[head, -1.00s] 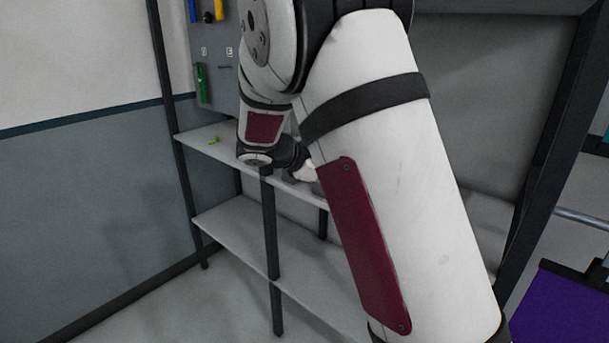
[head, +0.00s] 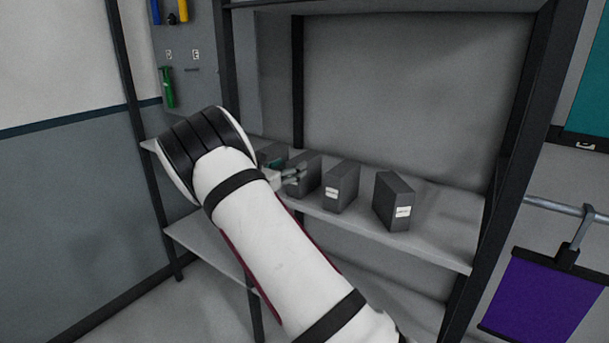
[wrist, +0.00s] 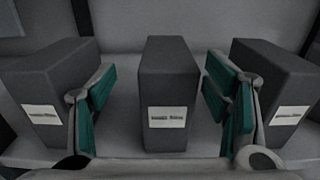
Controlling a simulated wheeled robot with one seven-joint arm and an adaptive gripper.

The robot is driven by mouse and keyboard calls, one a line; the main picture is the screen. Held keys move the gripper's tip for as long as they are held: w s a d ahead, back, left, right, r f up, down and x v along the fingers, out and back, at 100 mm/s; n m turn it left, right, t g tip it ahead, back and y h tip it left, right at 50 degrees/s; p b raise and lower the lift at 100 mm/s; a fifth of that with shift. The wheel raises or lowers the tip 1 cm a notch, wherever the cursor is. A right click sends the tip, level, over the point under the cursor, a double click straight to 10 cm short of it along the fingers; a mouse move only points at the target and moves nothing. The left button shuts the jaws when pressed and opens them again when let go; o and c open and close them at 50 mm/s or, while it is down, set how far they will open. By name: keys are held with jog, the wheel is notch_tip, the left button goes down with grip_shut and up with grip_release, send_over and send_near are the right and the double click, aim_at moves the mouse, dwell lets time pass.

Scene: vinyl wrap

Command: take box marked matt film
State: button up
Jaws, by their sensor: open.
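Several dark grey boxes stand upright on the shelf, each with a white label where its front shows. In the wrist view, the middle box (wrist: 168,85) stands between my gripper's two green-padded fingers (wrist: 160,95), with a gap on each side. The lettering on its label is too blurred to read surely. A left box (wrist: 40,75) and a right box (wrist: 275,75) flank the fingers; their labels are also unclear, so I cannot tell which is matt film. In the head view, my gripper (head: 287,175) is open at the boxes towards the left, partly hidden by my arm.
In the head view, two more boxes (head: 341,185) (head: 393,200) stand further right on the shelf (head: 440,245). A dark upright post (head: 500,180) bounds the shelf's right side. A pegboard with tools (head: 190,60) is at left. A purple sheet (head: 545,295) hangs at lower right.

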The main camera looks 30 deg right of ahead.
aim_at(305, 157)
jog(key=shift+x, duration=0.85)
jog(key=x, duration=0.3)
jog(key=p+x, duration=0.1)
jog(key=shift+s+d, duration=0.3)
jog(key=shift+d, duration=0.2)
jog(key=shift+w+d, duration=0.25)
jog(key=shift+d, duration=0.1)
grip_shut()
